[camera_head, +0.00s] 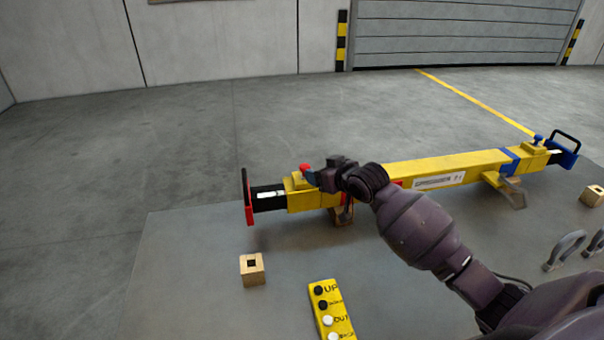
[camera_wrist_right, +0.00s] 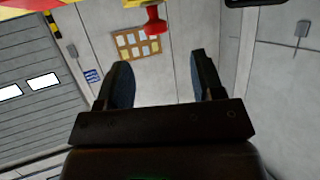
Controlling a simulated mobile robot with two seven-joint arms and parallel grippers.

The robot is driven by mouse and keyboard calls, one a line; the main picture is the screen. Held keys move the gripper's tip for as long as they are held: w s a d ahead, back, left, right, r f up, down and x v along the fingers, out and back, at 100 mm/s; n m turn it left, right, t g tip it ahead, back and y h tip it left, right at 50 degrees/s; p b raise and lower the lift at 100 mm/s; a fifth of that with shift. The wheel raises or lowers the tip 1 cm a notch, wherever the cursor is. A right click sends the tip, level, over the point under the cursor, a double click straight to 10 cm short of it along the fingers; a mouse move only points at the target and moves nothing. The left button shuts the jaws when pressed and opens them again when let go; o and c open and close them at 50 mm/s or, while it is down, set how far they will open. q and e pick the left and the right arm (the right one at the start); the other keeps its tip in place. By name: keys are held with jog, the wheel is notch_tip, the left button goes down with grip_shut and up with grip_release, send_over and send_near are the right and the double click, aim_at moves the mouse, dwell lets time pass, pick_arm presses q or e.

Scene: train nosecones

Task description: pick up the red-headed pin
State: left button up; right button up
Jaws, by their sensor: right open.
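The red-headed pin (camera_head: 305,168) stands in the yellow block near the left end of the yellow beam (camera_head: 400,172). Its red head (camera_wrist_right: 155,22) also shows at the top of the right wrist view, beyond the gap between the fingertips. My right gripper (camera_head: 312,178) is at the pin's right side in the head view, very close to it. In the right wrist view my right gripper (camera_wrist_right: 162,75) is open, with nothing between its fingers. Whether a finger touches the pin cannot be told. My left gripper is not in view.
A red handle (camera_head: 247,197) ends the beam at left, a blue handle (camera_head: 566,150) at right. A blue-headed pin (camera_head: 538,139) stands near the right end. A wooden block (camera_head: 252,269), a yellow button box (camera_head: 331,310) and grey shackles (camera_head: 565,250) lie on the grey table (camera_head: 190,290).

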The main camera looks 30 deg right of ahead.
aim_at(305, 165)
jog(key=shift+d+b+x, duration=0.15)
jog(key=shift+b+x, duration=0.1)
jog(key=shift+x, duration=2.05)
jog(key=shift+d+b+x, duration=0.1)
jog(key=shift+b+x, duration=0.1)
jog(key=shift+x, duration=2.1)
jog(key=shift+c, duration=0.3)
jog(key=c, duration=0.9)
